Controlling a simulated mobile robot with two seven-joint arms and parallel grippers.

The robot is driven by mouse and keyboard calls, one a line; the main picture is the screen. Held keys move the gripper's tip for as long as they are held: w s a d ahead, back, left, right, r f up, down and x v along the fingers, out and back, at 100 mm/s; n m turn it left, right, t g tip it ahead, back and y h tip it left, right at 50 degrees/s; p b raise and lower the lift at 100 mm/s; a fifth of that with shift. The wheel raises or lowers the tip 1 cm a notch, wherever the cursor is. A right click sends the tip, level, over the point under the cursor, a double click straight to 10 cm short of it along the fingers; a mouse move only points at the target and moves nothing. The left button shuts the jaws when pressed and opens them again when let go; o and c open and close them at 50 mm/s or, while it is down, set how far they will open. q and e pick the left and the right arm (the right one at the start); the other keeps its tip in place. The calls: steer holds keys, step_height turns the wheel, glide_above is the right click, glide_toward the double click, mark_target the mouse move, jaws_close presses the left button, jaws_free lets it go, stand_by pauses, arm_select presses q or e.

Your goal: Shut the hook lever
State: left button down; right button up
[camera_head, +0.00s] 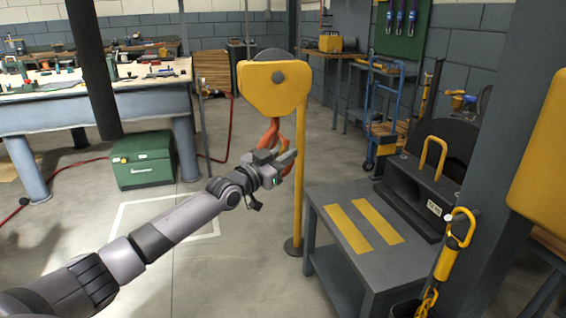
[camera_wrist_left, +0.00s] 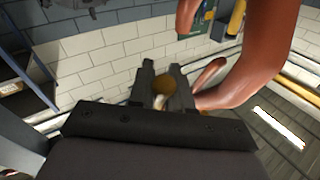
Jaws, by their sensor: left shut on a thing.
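An orange hook (camera_head: 270,137) hangs under a yellow pulley block (camera_head: 267,88). In the left wrist view the hook's thick curved body (camera_wrist_left: 262,65) fills the right side, with a gap between its upper and lower parts. My left gripper (camera_head: 285,160) is at the hook and covers part of it. Its fingers (camera_wrist_left: 163,88) are shut on a small yellowish-brown rounded piece, which seems to be the end of the hook lever; the rest of the lever is hard to make out. My right gripper is not in view.
A yellow post (camera_head: 299,200) stands just right of the gripper. A grey table (camera_head: 340,195) with yellow stripes is at the right, with a dark casing (camera_head: 415,195) on it. A green box (camera_head: 142,160) and workbench (camera_head: 60,110) stand at the left. The floor between is clear.

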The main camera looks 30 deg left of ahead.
arm_select(q)
steer(key=shift+w+d+r+n+t+y+b, duration=0.2)
steer(key=shift+w+d+n+t+y+b, duration=0.15)
steer(key=shift+n+t+y+b, duration=1.35)
steer(key=shift+w+d+r+n+t+y+b, duration=0.35)
steer(key=shift+n+t+y+b, duration=0.55)
steer(key=shift+n+b, duration=1.6)
steer(key=shift+w+d+r+n+t+y+b, duration=0.15)
steer(key=shift+w+n+t+y+b, duration=0.3)
steer(key=shift+n+t+y+b, duration=1.7)
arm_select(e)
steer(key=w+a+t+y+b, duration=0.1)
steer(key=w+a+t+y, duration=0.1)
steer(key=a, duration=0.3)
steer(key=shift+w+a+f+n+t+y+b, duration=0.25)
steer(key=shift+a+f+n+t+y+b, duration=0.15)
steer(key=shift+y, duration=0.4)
arm_select(q)
steer(key=shift+m+g+h, duration=0.75)
steer(key=shift+m+h, duration=0.1)
steer(key=shift+h, duration=0.1)
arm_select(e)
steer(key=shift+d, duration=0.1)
arm_select(q)
steer(key=c, duration=1.1)
jaws_free()
steer(key=shift+c, duration=0.2)
steer(key=shift+s+f, duration=0.1)
